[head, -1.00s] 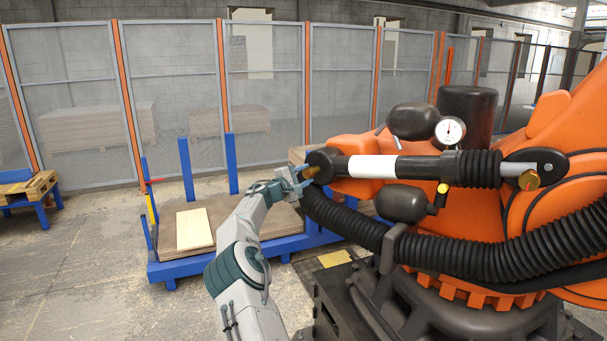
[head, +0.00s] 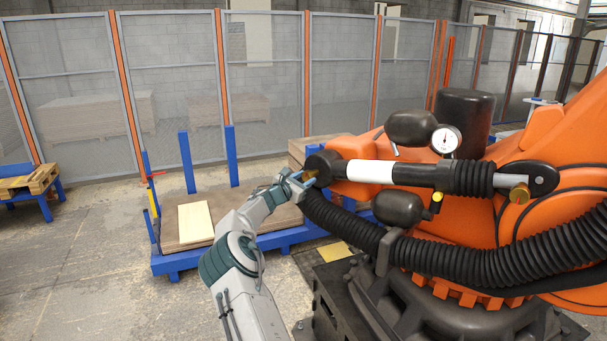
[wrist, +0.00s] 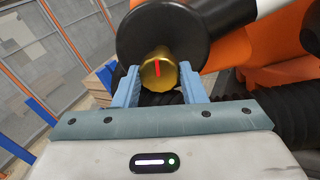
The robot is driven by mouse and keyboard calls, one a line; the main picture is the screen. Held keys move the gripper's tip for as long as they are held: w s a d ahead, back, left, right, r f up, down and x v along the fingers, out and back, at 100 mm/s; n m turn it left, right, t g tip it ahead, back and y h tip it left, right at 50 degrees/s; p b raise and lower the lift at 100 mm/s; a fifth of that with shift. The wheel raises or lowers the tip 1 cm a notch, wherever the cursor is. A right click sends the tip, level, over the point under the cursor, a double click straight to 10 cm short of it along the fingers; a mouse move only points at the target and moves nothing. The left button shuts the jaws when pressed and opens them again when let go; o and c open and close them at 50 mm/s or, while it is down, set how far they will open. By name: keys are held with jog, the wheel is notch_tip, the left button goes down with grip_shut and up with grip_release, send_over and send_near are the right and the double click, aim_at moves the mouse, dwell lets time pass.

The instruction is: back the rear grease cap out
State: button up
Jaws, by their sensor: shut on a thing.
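The rear grease cap (wrist: 158,72) is a ribbed brass knob with a red line across its face. It sits at the end of a black round cylinder head (wrist: 195,28); in the head view the cap (head: 310,174) shows only partly at the cylinder's left end. My gripper (wrist: 160,84) has its two blue fingers on either side of the cap, shut on it. In the head view my gripper (head: 300,178) reaches the cap from the lower left. The red line stands nearly upright.
A thick black ribbed hose (head: 430,258) runs just below the cylinder. Black round vessels and a dial gauge (head: 446,140) sit above it on the orange robot body (head: 540,135). A blue rack (head: 180,262) with boards stands behind my arm. Mesh fencing closes off the back.

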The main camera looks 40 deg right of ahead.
jog(key=shift+w+r+n+p, duration=0.1)
jog(key=shift+n+p, duration=1)
jog(key=shift+n, duration=0.5)
jog(key=o, duration=1)
jog(key=b+v, duration=0.4)
jog(key=v, duration=1)
jog(key=shift+d, duration=0.1)
